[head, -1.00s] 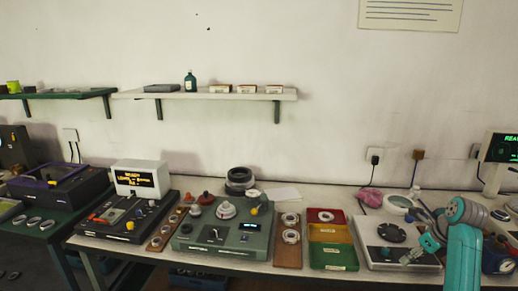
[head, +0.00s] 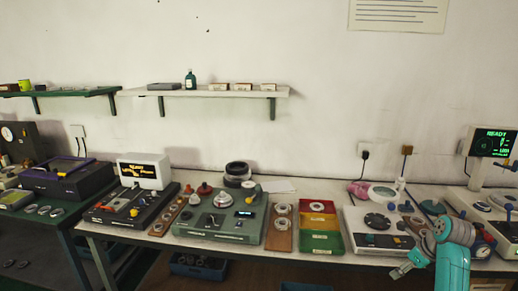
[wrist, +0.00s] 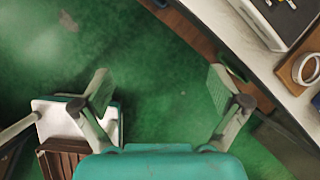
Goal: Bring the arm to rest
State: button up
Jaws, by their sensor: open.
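My arm (head: 453,255), teal with grey joints, is folded low at the right of the head view. My gripper (head: 402,268) is small there, at the front edge of the bench below the grey round-plate device (head: 375,240). In the wrist view my gripper (wrist: 160,88) has its two fingers spread wide, with nothing between them but green floor (wrist: 165,50). The gripper is empty.
The pale bench (head: 335,188) carries a green press device (head: 220,226), a tray of red, yellow and green bins (head: 319,226) and a monitor (head: 490,142). In the wrist view a brown-and-white object (wrist: 65,157) lies low at left; the bench edge (wrist: 230,40) is at right.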

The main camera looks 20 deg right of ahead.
jog(key=a+f+n+t+h, duration=0.15)
jog(key=a+f+n, duration=0.55)
jog(key=a+f, duration=0.9)
jog(key=s+a+f+n+t, duration=0.1)
jog(key=s+a+f+n, duration=0.25)
jog(key=a, duration=0.35)
jog(key=s+a+f+n+t, duration=0.1)
jog(key=s+a+f+n, duration=0.25)
jog(key=a, duration=0.45)
jog(key=s+a+r+n+t, duration=0.2)
jog(key=s+a+r+n, duration=0.1)
jog(key=s+a+n, duration=0.4)
jog(key=s+a+r+n+t, duration=0.15)
jog(key=s+a, duration=0.25)
jog(key=s, duration=0.4)
jog(key=s+a+r+n+t, duration=0.1)
jog(key=s+a+r+n, duration=0.1)
jog(key=s+r+n, duration=0.4)
jog(key=s+a+r+n+t+y, duration=0.1)
jog(key=s+r+n, duration=0.4)
jog(key=r, duration=0.5)
jog(key=s+a+t, duration=0.1)
jog(key=s+a, duration=0.1)
jog(key=shift+s+a+r+n, duration=0.15)
jog(key=shift+s+a+n, duration=0.05)
jog(key=shift+a+n, duration=0.15)
jog(key=shift+y, duration=0.25)
